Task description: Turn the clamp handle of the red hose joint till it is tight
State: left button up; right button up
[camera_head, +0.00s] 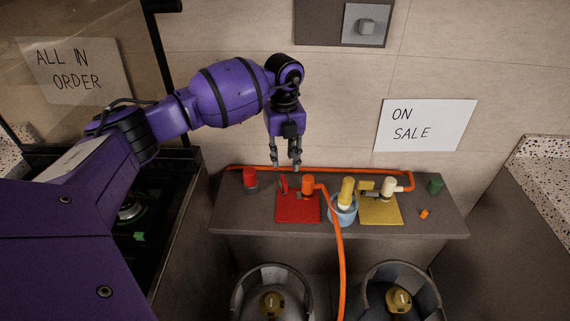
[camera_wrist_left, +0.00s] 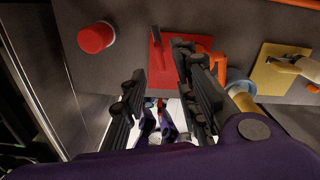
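The red hose joint stands on a red plate (camera_head: 298,210), with an orange fitting (camera_head: 308,184) and a thin red clamp handle (camera_head: 284,183) standing up at its left. My left gripper (camera_head: 286,165) points down just above and behind the handle. Its fingers are apart and nothing is between them. In the left wrist view, the open fingers (camera_wrist_left: 160,65) reach over the red plate (camera_wrist_left: 160,68). The handle (camera_wrist_left: 156,40) shows beyond the fingertips, apart from them as far as I can tell. The right finger partly hides the orange fitting. My right gripper is not in view.
An orange hose (camera_head: 339,250) hangs over the shelf's front edge. Gas bottles (camera_head: 272,303) stand below.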

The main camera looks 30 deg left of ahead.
aim_at(284, 179)
pick_arm(q)
jog(key=shift+s+d+f, duration=0.1)
jog(key=shift+s+f, duration=0.05)
jog(key=shift+f, duration=0.5)
jog(key=shift+s+f, duration=0.1)
jog(key=shift+f, duration=0.5)
notch_tip(284, 179, down, 4)
jog(key=shift+r, duration=0.1)
jog(key=shift+f, duration=0.65)
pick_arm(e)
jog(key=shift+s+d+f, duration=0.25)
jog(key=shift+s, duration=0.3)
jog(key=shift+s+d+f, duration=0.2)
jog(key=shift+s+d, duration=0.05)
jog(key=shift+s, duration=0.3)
pick_arm(q)
grip_shut()
